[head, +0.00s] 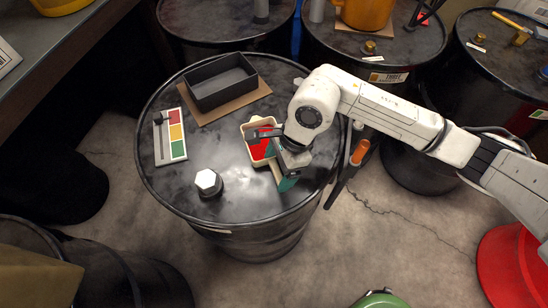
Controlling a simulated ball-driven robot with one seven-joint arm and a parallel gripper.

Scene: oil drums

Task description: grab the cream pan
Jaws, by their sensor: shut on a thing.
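The cream pan (246,128) is a small, shallow, cream-rimmed tray with red and dark green inside. It is at the right part of the black drum top (225,225). My gripper (268,137) reaches in from the right and is shut on the pan. The gripper and wrist hide the pan's right side. I cannot tell whether the pan touches the drum top. A teal piece (288,183) shows just below the gripper, partly covered by it.
A black open box (222,84) on brown cardboard (189,108) stands behind the pan. A card with red, yellow and green patches (177,133) lies at left, and a white hexagonal-topped knob (208,182) stands at front left. Other drums (395,52) crowd the back.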

